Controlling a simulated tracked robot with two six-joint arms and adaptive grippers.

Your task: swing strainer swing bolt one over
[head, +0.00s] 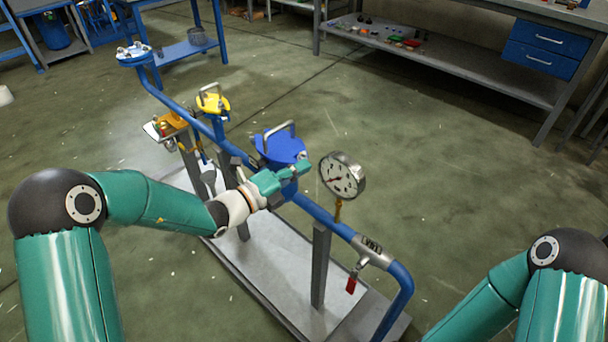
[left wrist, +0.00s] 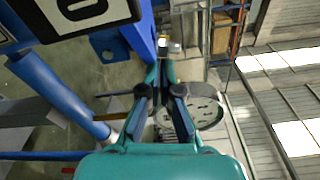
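The strainer has a blue lid (head: 283,146) with a grey bar handle and sits on the blue pipe in the head view. My left gripper (head: 298,172) is at the near right side of the lid, just below its rim. In the left wrist view its fingers (left wrist: 160,75) are drawn close together. A small silvery piece (left wrist: 168,46), perhaps the swing bolt's end, shows right at the fingertips. I cannot tell whether it is between them. The swing bolt is not clear in the head view. My right gripper is out of view; only its arm shows at lower right.
A pressure gauge (head: 342,175) stands on the pipe just right of my left gripper. A label and red tag (head: 351,285) hang further along the pipe. A yellow lid (head: 213,103) is farther back. A grey workbench (head: 450,67) stands behind. Floor right of the pipe is clear.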

